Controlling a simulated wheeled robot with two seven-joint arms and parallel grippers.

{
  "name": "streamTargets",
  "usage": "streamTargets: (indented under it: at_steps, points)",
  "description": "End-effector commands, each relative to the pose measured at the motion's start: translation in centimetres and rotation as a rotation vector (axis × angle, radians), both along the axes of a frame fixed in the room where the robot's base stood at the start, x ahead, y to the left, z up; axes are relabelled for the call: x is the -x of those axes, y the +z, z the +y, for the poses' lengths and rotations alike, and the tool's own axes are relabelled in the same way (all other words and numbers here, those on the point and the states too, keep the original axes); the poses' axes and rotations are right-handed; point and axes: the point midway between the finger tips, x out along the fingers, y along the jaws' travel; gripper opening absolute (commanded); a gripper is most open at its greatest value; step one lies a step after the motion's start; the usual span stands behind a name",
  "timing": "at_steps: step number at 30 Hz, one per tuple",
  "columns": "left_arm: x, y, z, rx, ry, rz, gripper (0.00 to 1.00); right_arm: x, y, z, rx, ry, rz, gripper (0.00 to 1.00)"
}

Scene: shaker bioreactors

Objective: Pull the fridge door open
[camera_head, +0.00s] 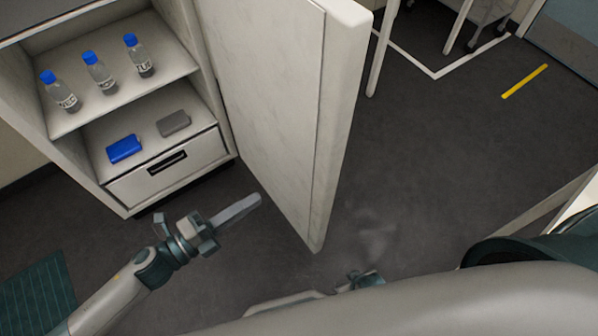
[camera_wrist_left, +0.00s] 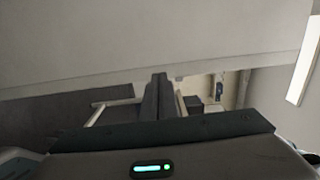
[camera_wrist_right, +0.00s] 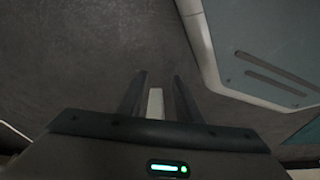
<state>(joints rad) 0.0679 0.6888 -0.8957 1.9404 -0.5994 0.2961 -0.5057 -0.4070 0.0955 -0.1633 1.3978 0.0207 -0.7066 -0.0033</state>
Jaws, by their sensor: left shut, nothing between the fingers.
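The fridge door (camera_head: 275,95) stands wide open, swung out to the right of the fridge (camera_head: 110,195). Its broad inner face is towards my left arm. My left gripper (camera_head: 256,200) is shut and empty, low in front of the door's inner face, and appears apart from it. In the left wrist view its closed fingers (camera_wrist_left: 157,80) point towards a large pale surface. My right gripper (camera_wrist_right: 159,76) is open and empty in the right wrist view, over the dark floor. The door's outer handle is hidden.
Several items sit inside the fridge: bottles with blue caps (camera_head: 101,75) on the upper shelf, a blue box (camera_head: 124,148) and a grey box (camera_head: 173,123) below. The dark floor (camera_head: 430,150) right of the door is mostly clear. A yellow strip (camera_head: 525,81) marks it.

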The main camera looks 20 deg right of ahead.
Motion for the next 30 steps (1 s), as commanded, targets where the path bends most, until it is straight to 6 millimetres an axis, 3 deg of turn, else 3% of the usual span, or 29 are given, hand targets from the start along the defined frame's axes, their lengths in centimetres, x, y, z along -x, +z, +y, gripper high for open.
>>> streamTargets:
  at_steps: [17, 23, 30]
  points:
    - [0.2, -0.1, -0.4, -0.006, -0.023, -0.013, 0.0, 0.1, -0.2, 0.1, -0.002, 0.0, -0.005, 0.31]
    - [-0.4, 0.1, -2.2, -0.004, -0.024, -0.013, 0.0, -0.3, 0.1, 0.4, -0.008, 0.003, -0.029, 0.31]
    - [-1.8, 0.2, -5.8, -0.003, -0.024, -0.013, 0.0, -1.0, 0.4, 1.3, -0.024, 0.009, -0.081, 0.31]
